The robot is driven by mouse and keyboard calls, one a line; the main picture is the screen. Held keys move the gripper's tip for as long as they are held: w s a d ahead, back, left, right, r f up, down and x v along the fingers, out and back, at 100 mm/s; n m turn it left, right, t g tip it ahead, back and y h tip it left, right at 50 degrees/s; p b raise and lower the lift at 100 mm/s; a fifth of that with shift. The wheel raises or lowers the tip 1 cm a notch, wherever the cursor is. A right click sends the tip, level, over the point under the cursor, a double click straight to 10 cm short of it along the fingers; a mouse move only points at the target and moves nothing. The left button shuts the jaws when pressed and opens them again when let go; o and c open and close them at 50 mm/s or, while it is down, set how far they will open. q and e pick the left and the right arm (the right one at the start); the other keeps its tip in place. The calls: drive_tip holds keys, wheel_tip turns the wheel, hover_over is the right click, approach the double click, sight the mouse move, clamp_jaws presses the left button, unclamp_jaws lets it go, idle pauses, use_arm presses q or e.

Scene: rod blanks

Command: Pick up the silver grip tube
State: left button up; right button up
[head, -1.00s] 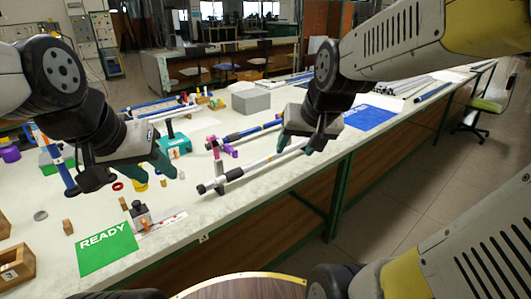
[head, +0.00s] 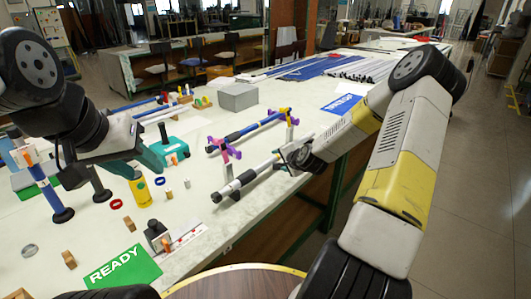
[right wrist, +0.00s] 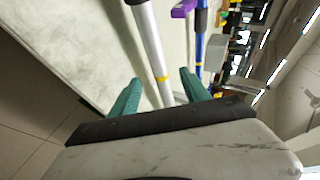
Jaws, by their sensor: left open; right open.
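The silver grip tube (head: 248,177), with dark end parts, lies slantwise along the table's near right edge, beside a blue tube. My right gripper is at the silver tube's far end in the head view, where its fingers are mostly hidden by my wrist. In the right wrist view my right gripper (right wrist: 158,95) is open, with green fingers on either side of the silver tube (right wrist: 147,40) near its yellow band. I see gaps beside the tube; it is not gripped. My left gripper (head: 148,160) is open and empty over the table's left part.
The blue tube (head: 252,129) rests on purple supports just behind. A grey box (head: 238,97), a yellow cylinder (head: 140,190), a green READY mat (head: 123,268) and small blocks stand around. The floor to the right is clear.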

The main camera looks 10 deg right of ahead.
sight(272, 160)
drive_tip(key=x, duration=0.7)
drive_tip(key=shift+w+a+f, duration=0.15)
drive_tip(key=shift+a+f, duration=0.15)
drive_tip(key=shift+f, duration=0.15)
drive_tip(key=shift+c, duration=0.4)
clamp_jaws()
